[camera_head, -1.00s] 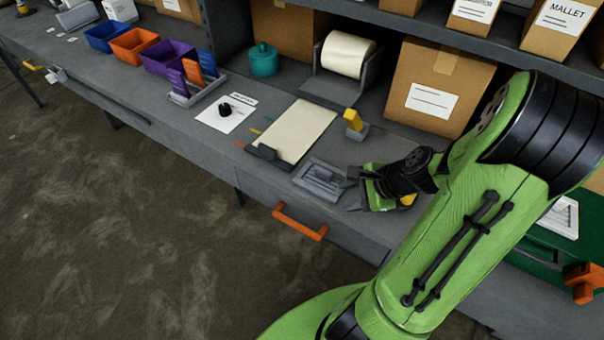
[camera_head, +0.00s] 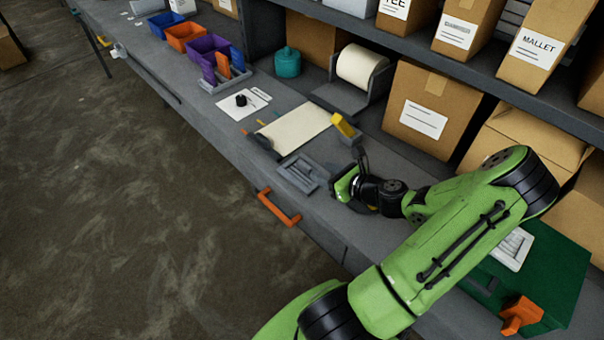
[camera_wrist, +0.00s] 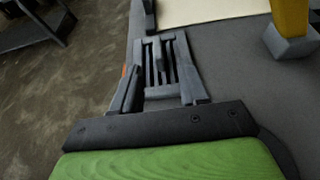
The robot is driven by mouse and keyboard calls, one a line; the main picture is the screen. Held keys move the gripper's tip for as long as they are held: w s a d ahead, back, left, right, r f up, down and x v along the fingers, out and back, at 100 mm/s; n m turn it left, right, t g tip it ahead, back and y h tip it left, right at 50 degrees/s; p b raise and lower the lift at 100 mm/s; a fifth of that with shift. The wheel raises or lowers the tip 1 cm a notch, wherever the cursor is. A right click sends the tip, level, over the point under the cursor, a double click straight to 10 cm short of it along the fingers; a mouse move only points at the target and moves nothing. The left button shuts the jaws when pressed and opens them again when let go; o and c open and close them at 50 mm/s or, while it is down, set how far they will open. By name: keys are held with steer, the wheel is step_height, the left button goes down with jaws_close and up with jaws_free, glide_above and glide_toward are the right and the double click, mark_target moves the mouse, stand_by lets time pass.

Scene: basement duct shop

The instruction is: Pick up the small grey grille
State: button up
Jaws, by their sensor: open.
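The small grey grille (camera_head: 299,173) is a flat slatted piece near the front edge of the grey workbench. It also shows in the wrist view (camera_wrist: 158,62), at the upper middle, with dark slots between its bars. My gripper (camera_head: 346,168) is just to the right of the grille in the head view, open and apparently empty. In the wrist view its two dark fingers (camera_wrist: 163,92) stand apart, in front of the grille's near end and overlapping its edges in the picture. I cannot tell whether they touch it.
A yellow block on a grey base (camera_head: 344,126) stands behind my gripper. A cream sheet (camera_head: 294,129) lies left of it. An orange handle (camera_head: 279,207) juts from the bench front. A white grille (camera_head: 512,248) lies on a green surface (camera_head: 555,262) at right.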

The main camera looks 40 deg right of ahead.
mark_target(308, 167)
steer(key=x, duration=0.8)
steer(key=shift+w+a, duration=0.15)
steer(key=shift+w, duration=0.2)
steer(key=shift+s, duration=0.1)
steer(key=shift+c, duration=0.2)
jaws_close()
